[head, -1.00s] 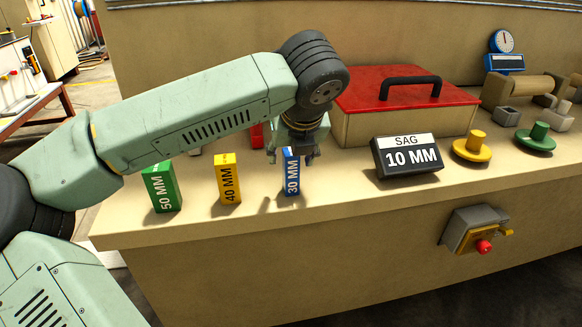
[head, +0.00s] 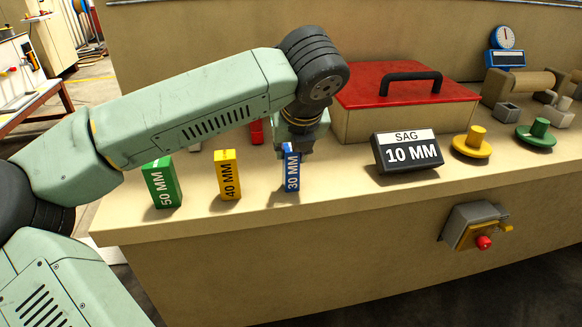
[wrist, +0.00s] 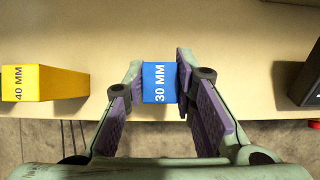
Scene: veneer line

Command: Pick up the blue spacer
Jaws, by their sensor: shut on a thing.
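The blue spacer (head: 292,172), marked 30 MM, stands upright near the front edge of the bench. It also shows between the finger pads in the wrist view (wrist: 159,83). My gripper (wrist: 159,84) is shut on it, with one pad against each side. In the head view my gripper (head: 293,150) comes down from above around the spacer's upper part, and the fingers are partly hidden behind it. I cannot tell whether the spacer's bottom touches the bench.
A yellow 40 MM spacer (head: 228,176) and a green 50 MM spacer (head: 162,184) stand to the left. A black SAG 10 MM block (head: 407,155) is to the right. A red-lidded box (head: 400,112) is behind. Bench top (head: 335,185) between spacer and block is clear.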

